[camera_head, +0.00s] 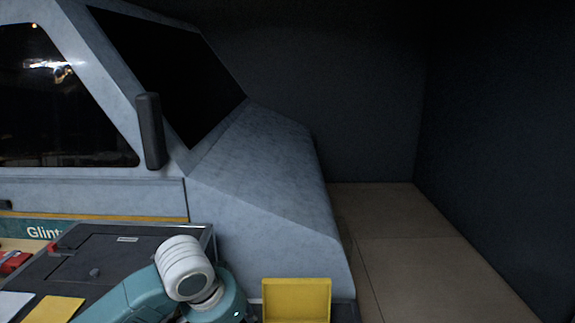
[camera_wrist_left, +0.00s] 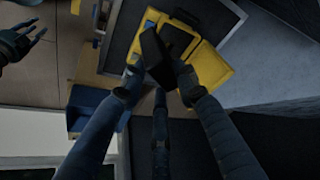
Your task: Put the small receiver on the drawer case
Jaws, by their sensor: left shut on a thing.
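My left gripper (camera_wrist_left: 158,88) is shut on a small dark block, which I take to be the small receiver (camera_wrist_left: 153,52). The receiver is tilted in the left wrist view, in front of a yellow case with dark parts (camera_wrist_left: 218,72), probably the drawer case. I cannot tell whether they touch. In the head view a yellow open-fronted box (camera_head: 297,283) stands at the bottom; I cannot tell if it is the same case. My left gripper is out of the head view. What seems to be my right gripper (camera_wrist_left: 37,29) is open and empty at the upper left of the left wrist view.
A grey-blue van (camera_head: 270,175) fills the head view's middle. A dark lidded panel (camera_head: 120,250) lies beside my arm, with a yellow card (camera_head: 52,309) on it. A blue bin (camera_wrist_left: 90,108) shows in the wrist view. The floor at right is clear.

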